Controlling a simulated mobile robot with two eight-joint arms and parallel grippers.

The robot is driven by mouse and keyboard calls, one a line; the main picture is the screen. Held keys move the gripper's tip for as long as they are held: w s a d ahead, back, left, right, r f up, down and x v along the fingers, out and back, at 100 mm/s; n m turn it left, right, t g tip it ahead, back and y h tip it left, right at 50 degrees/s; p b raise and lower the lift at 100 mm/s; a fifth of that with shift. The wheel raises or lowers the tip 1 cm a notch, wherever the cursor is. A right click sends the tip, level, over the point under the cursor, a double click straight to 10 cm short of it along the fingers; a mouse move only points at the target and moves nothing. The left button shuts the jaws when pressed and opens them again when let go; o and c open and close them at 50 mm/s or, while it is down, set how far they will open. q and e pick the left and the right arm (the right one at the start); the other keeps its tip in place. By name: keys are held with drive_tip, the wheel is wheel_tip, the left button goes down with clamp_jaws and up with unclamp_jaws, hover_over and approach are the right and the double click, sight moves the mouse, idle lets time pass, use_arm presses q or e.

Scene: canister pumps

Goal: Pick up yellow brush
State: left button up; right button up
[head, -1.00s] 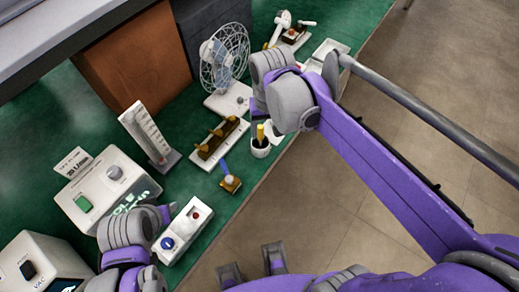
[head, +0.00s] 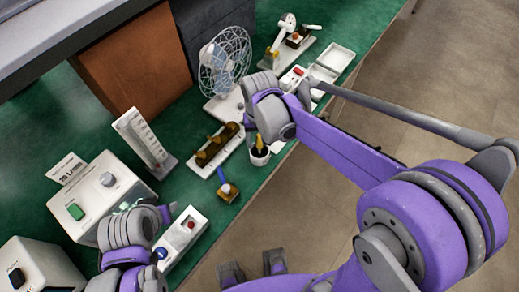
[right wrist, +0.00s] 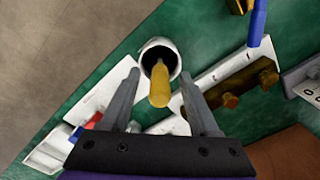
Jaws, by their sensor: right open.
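The yellow brush (head: 258,140) stands in a white cup (head: 259,157) near the table's front edge. In the right wrist view the brush's yellow handle (right wrist: 159,88) points toward the camera from the cup's dark mouth (right wrist: 160,46). My right gripper (right wrist: 160,75) is open, with one finger on each side of the handle and visible gaps beside it. In the head view my right wrist (head: 272,118) hides the gripper's fingers and covers part of the brush's top. My left gripper (head: 135,228) is at the lower left by a white switch box; its jaws are not clear.
A wooden block with a blue handle (head: 228,189) and a white rack with brown pieces (head: 212,158) lie left of the cup. A fan (head: 224,62) stands behind. White trays (head: 333,58) lie farther along the green table (head: 60,140). Floor is open at right.

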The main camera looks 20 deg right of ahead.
drive_tip(key=shift+f, duration=0.25)
drive_tip(key=shift+s, duration=0.1)
clamp_jaws()
idle(1.2)
